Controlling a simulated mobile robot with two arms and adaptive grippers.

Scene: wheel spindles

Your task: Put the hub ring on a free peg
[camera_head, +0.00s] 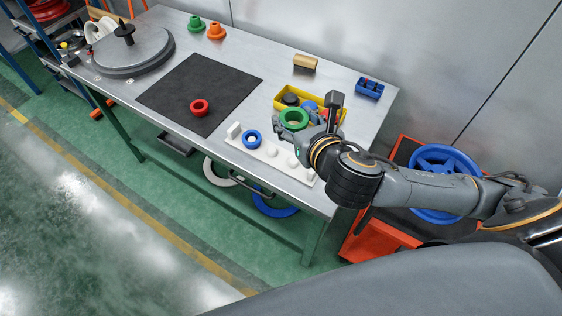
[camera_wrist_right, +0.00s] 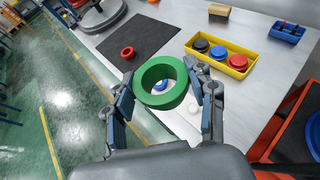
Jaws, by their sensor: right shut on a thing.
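My right gripper (camera_head: 299,126) is shut on a green hub ring (camera_head: 283,114), held above the table near the white peg board (camera_head: 257,156). In the right wrist view the two fingers (camera_wrist_right: 165,86) grip the green ring (camera_wrist_right: 160,103) from both sides, its hole facing the camera. On the board, a blue ring (camera_head: 252,145) sits around a peg at the left. White rounded pegs (camera_head: 271,150) to its right look bare. Part of the blue ring (camera_wrist_right: 161,87) shows through the green ring's hole. My left gripper is not in view.
A yellow tray (camera_head: 283,94) with black, blue and red pieces stands just behind the gripper. A red ring (camera_head: 199,107) lies on the black mat (camera_head: 180,84). A wooden block (camera_head: 305,62) and a blue holder (camera_head: 369,88) stand at the back.

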